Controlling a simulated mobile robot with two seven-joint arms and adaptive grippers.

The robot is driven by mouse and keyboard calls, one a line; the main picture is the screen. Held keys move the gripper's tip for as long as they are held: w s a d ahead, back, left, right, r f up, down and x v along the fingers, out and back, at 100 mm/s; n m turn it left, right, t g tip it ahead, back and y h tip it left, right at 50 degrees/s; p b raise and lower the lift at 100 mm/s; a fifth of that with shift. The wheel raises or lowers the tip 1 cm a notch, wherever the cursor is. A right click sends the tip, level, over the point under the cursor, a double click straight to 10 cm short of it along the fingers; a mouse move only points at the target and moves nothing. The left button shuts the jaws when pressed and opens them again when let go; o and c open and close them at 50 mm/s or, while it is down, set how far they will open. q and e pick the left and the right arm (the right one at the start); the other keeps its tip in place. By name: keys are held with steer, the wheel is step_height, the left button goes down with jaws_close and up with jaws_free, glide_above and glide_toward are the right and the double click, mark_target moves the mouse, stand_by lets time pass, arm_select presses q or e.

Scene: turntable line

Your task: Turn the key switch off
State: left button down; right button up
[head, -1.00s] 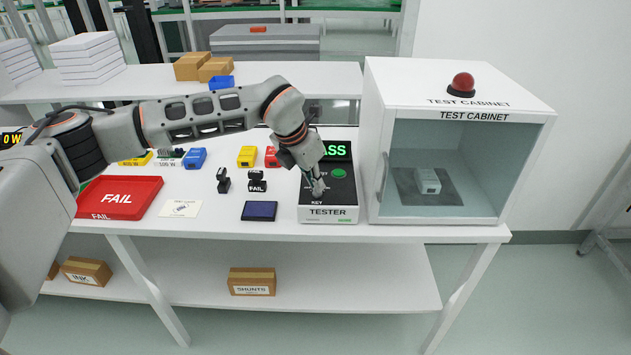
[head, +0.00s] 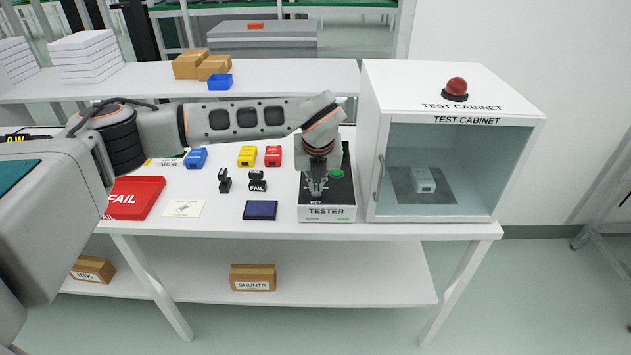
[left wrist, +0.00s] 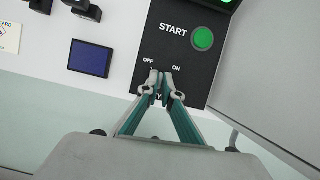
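The black-faced tester (head: 327,212) stands on the white bench, left of the test cabinet. Its panel shows a green START button (left wrist: 203,38) and the labels OFF and ON in the left wrist view. My left gripper (head: 317,190) points down at the lower part of the panel, at the KEY label. In the left wrist view its two fingertips (left wrist: 160,76) are close together just below OFF and ON, at the key switch. They appear shut on the key switch, which they mostly hide; its exact angle cannot be read. My right gripper is out of view.
The test cabinet (head: 504,150) with a red dome lamp (head: 456,87) stands close on the right. A dark blue pad (head: 260,210), black stamps (head: 257,183) and a red FAIL tray (head: 150,190) lie to the left.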

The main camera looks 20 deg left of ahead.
arm_select(q)
steer(key=n+g+y, duration=0.1)
steer(key=n, duration=0.3)
steer(key=shift+w+d, duration=0.15)
steer(key=shift+n+g+y, duration=0.6)
steer(key=shift+n+y, duration=0.1)
steer(key=shift+n, duration=1.4)
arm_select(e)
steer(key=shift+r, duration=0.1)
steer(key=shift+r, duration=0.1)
arm_select(q)
steer(key=c, duration=2.2)
jaws_free()
steer(key=shift+c, duration=0.2)
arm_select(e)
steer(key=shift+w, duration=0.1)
arm_select(q)
steer(key=shift+d+r, duration=0.1)
steer(key=shift+r, duration=0.2)
steer(key=v, duration=1.1)
steer(key=shift+r, duration=0.2)
